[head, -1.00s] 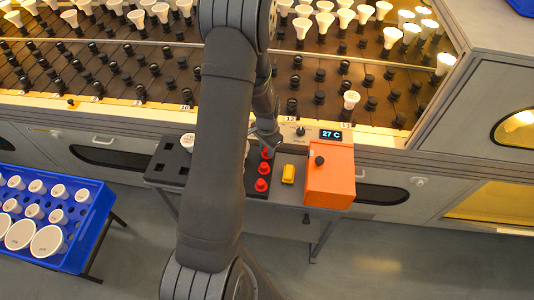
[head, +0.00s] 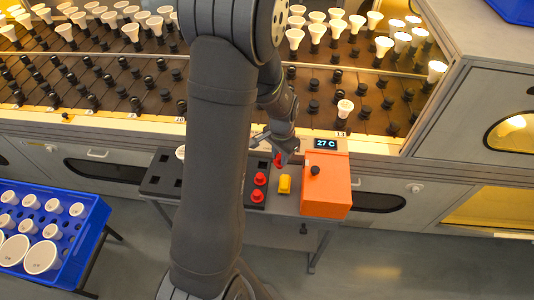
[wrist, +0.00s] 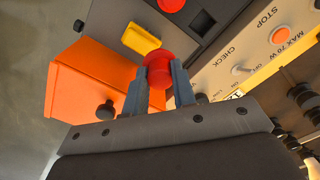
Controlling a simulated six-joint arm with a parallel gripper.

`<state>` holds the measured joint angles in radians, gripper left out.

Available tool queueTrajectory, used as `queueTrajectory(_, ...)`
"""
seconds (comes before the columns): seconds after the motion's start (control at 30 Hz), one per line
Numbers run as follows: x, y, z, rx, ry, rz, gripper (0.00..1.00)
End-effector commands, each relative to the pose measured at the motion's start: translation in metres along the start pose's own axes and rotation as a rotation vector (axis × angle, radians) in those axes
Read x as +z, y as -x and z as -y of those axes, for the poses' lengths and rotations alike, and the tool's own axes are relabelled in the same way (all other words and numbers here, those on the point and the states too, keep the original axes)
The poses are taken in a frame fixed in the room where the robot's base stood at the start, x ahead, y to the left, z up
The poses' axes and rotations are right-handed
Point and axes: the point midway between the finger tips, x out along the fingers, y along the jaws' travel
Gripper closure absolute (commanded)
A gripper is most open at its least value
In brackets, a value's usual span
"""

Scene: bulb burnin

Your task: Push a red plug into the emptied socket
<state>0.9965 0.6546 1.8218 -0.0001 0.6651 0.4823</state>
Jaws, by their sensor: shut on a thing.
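My gripper (head: 280,160) is shut on a red plug, which it holds above the dark plate of the small bench. In the wrist view the round red plug (wrist: 157,69) sits between the two grey fingertips. Two more red plugs, a middle one (head: 260,179) and a front one (head: 257,195), stand on the plate. An empty square hole (wrist: 203,22) shows in the plate beside a standing plug in the wrist view. The sloped rack has many black sockets without bulbs (head: 110,82); I cannot tell which is the emptied one. My arm hides part of the rack.
A yellow block (head: 285,184) and an orange box (head: 325,195) with a black knob stand right of the plugs. A display (head: 325,143) reads 27 C. White bulbs (head: 344,108) stand in the rack. A blue crate (head: 95,222) of bulbs is at left.

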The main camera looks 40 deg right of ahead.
Motion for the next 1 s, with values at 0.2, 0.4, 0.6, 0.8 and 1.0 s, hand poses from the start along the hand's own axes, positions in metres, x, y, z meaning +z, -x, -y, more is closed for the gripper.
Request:
queueTrajectory(0.2, -0.004, 0.019, -0.032, 0.000, -0.002, -0.001, 0.97)
queueTrajectory(0.4, -0.022, 0.026, -0.029, 0.000, 0.001, -0.001, 0.98)
queueTrajectory(0.6, -0.073, 0.033, 0.010, 0.000, 0.004, -0.002, 0.98)
queueTrajectory(0.8, -0.125, 0.042, 0.058, 0.001, 0.004, -0.001, 0.98)
queueTrajectory(1.0, -0.167, 0.051, 0.105, 0.002, 0.003, -0.001, 0.98)
